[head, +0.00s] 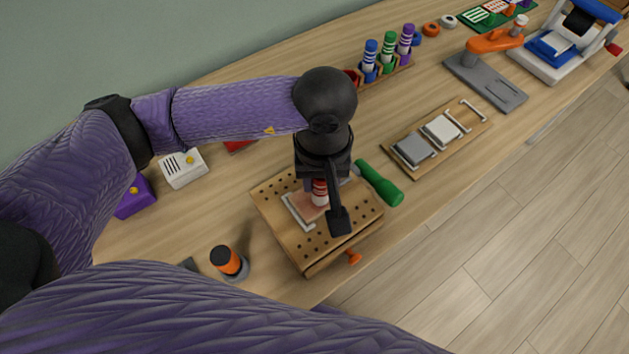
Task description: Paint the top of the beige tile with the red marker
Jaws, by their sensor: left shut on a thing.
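My left gripper (325,196) is shut on the red marker (320,187), a red cylinder with white bands. It holds the marker over the tile, near its upper right part. The tile (304,209) looks pinkish-beige and lies on a pegboard block (281,226) against a pale L-shaped stop. The gripper hides part of the tile, and I cannot tell whether the marker tip touches it. My right gripper is not in view.
A green-handled tool (380,184) lies right of the pegboard. An orange knob (354,258) sticks out of its front. A rack (387,73) holds blue, green and purple markers at the back. A wooden tray (439,150) with grey and white tiles lies right.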

